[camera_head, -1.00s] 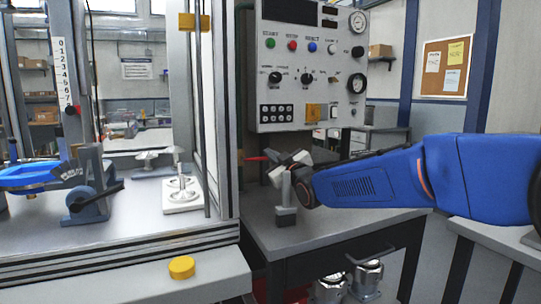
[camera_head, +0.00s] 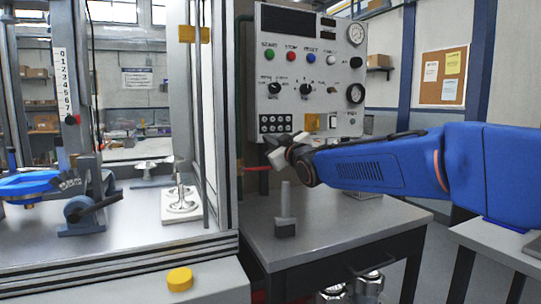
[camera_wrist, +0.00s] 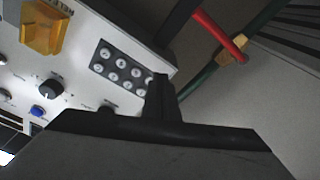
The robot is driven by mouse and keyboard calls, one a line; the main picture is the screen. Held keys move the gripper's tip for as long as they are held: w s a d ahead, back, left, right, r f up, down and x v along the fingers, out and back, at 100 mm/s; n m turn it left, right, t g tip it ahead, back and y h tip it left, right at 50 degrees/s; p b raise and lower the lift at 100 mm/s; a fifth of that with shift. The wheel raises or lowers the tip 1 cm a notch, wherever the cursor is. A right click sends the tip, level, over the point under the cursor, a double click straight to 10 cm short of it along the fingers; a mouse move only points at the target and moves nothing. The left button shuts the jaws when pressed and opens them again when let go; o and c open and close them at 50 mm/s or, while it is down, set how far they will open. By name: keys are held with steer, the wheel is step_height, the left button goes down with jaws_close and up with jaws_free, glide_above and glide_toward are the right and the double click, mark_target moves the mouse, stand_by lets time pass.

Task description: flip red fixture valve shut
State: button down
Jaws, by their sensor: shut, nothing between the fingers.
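The red valve lever (camera_head: 258,169) shows in the head view as a short, roughly level red bar beside the green pipe, left of the control panel's lower edge. In the wrist view the red lever (camera_wrist: 217,37) runs slantwise to a brass-coloured fitting (camera_wrist: 232,50) on the green pipe (camera_wrist: 205,78). My gripper (camera_head: 274,150) is shut and empty, just above and right of the lever in the head view. In the wrist view my shut fingers (camera_wrist: 162,95) lie over the panel's edge, apart from the lever. Contact is not visible.
The control panel (camera_head: 310,75) with knobs, buttons and a black keypad (camera_head: 275,124) stands close behind my gripper. A grey post (camera_head: 285,213) stands on the table below. A machine frame (camera_head: 222,120) is at left, with a yellow button (camera_head: 180,279) in front.

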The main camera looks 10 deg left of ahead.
steer(key=shift+r, duration=0.9)
steer(key=s+d+f+m+g+h, duration=0.1)
steer(key=s+d+f+m+h, duration=0.15)
steer(key=s+d+f, duration=0.5)
steer(key=s+d+f+m+g+h, duration=0.2)
steer(key=s+d+f+h, duration=0.15)
steer(key=d, duration=0.75)
steer(key=s+d+f+m+g+h, duration=0.1)
steer(key=s+d+f+m+h, duration=0.15)
steer(key=s+d+f, duration=0.6)
steer(key=s+d+f+m+g, duration=0.2)
steer(key=s+d+f, duration=0.2)
steer(key=s, duration=0.5)
steer(key=s+d+f+m+g+h, duration=0.1)
steer(key=s+d+f, duration=0.3)
steer(key=s+f, duration=0.4)
steer(key=s+d+f+m+g+h, duration=0.1)
steer(key=s+d+f+m+g, duration=0.1)
steer(key=s+d+f+g, duration=0.2)
steer(key=s+f, duration=0.3)
steer(key=s, duration=0.3)
steer(key=shift+d+m, duration=0.3)
steer(key=shift+d, duration=0.05)
steer(key=shift+s+a, duration=0.1)
